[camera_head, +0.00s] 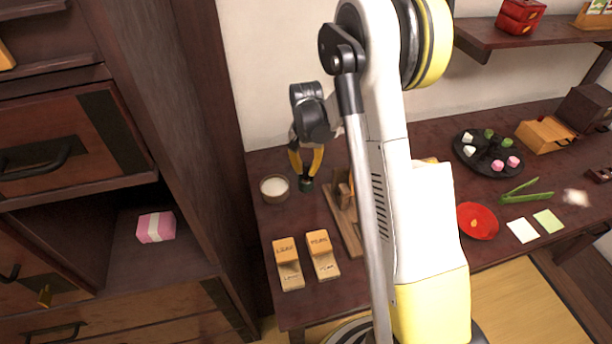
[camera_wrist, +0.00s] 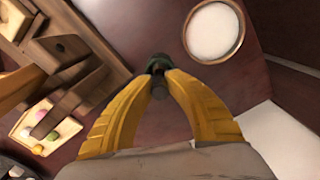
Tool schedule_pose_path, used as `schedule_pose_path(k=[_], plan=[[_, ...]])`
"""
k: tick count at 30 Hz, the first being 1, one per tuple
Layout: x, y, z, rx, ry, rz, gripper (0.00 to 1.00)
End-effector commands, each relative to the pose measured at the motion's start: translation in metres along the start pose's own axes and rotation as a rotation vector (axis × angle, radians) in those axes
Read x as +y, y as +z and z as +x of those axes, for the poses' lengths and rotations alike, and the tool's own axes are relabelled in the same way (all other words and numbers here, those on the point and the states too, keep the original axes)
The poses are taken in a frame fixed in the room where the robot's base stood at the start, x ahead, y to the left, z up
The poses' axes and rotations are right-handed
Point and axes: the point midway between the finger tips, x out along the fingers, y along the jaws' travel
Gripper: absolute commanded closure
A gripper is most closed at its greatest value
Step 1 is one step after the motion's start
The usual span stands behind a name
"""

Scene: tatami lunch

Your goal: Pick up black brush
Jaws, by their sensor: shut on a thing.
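My gripper (camera_head: 306,176) points down over the left back of the dark wooden table. Its yellow fingers are closed at the tips around a small dark object, which I take to be the black brush (camera_head: 306,187). In the wrist view the fingertips (camera_wrist: 159,75) meet around the brush's dark greenish-black end (camera_wrist: 158,62). The fingers hide part of the brush. It looks upright, low over or on the table; I cannot tell whether it touches the surface.
A bowl of white contents (camera_head: 274,187) stands close left of my gripper. A wooden stand (camera_head: 346,219) is to the right, partly behind my arm. Two wooden boxes (camera_head: 288,265) (camera_head: 322,255) lie in front. A red plate (camera_head: 476,221) and a dark round tray (camera_head: 489,168) are farther right.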

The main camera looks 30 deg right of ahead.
Motion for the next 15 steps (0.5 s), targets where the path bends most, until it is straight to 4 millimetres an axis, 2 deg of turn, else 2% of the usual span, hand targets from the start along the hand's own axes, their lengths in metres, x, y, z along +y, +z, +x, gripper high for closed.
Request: schedule_pose_path(k=[4, 7, 15], plan=[[0.0, 0.0, -0.001, 0.0, 0.0, 0.0, 1.0], [0.0, 0.0, -0.008, 0.0, 0.0, 0.0, 1.0], [0.0, 0.0, -0.065, 0.0, 0.0, 0.0, 1.0]])
